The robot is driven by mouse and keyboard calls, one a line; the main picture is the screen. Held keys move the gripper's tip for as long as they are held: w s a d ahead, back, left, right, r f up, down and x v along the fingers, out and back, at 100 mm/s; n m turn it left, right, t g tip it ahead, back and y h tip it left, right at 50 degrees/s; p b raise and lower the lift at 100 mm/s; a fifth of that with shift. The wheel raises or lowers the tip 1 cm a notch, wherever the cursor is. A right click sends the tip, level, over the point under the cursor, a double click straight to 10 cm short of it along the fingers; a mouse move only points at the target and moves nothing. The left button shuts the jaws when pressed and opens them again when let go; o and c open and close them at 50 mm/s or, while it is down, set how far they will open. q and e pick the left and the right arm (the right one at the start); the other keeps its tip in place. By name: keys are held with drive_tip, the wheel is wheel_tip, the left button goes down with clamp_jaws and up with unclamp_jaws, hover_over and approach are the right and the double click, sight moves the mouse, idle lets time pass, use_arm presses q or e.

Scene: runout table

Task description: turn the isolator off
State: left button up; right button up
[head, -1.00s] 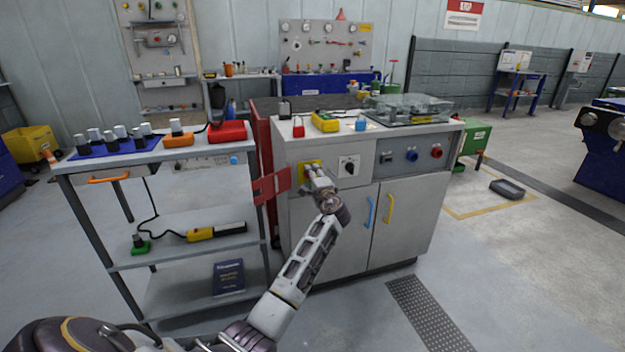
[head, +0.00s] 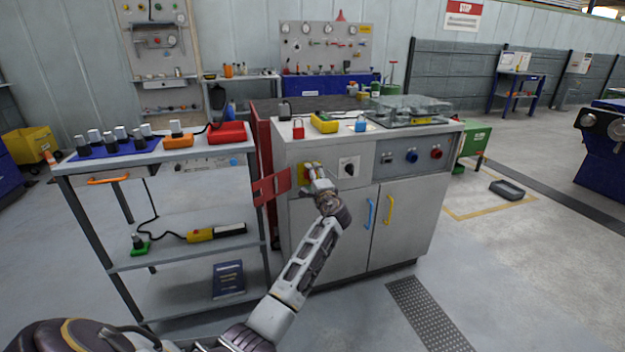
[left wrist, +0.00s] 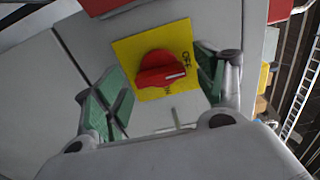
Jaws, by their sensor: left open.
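The isolator is a red rotary knob (left wrist: 160,70) on a yellow plate (left wrist: 125,48) on the grey cabinet front. In the left wrist view a white mark on the knob points right; small lettering, apparently OFF, is above right of it, and other lettering is below. My left gripper (left wrist: 161,62) is open, one green-padded finger on each side of the knob, with gaps to both. In the head view the left gripper (head: 315,170) is in front of the yellow plate (head: 304,173) and hides the knob. My right gripper is in neither view.
A red hinged panel (head: 271,187) sticks out left of the plate. A black selector switch (head: 348,167) is close on the right. A red padlock (head: 298,128) stands on the cabinet top above. A shelf cart (head: 200,257) stands at left.

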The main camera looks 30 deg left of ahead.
use_arm(q)
drive_tip(key=v, duration=1.1)
drive_tip(key=shift+s+d, duration=0.2)
drive_tip(key=shift+f, duration=0.1)
idle(0.3)
drive_tip(key=s+d+f+n+g+h, duration=0.2)
drive_tip(key=s+f+h, duration=0.2)
drive_tip(key=s+f, duration=0.45)
drive_tip(key=s+d+f+n+g+h, duration=0.2)
drive_tip(key=s+f+h, duration=0.1)
drive_tip(key=s+f, duration=0.55)
drive_tip(key=s+d+f+n+g+h, duration=0.1)
drive_tip(key=s+d+f+g+h, duration=0.1)
drive_tip(key=s+d, duration=0.3)
drive_tip(key=s+d+f+n+g+h, duration=0.1)
drive_tip(key=s+d+f+h, duration=0.4)
drive_tip(key=s, duration=0.8)
drive_tip(key=shift+s+d+g+p, duration=0.15)
drive_tip(key=shift+d+g+p, duration=0.3)
drive_tip(key=shift+d, duration=0.2)
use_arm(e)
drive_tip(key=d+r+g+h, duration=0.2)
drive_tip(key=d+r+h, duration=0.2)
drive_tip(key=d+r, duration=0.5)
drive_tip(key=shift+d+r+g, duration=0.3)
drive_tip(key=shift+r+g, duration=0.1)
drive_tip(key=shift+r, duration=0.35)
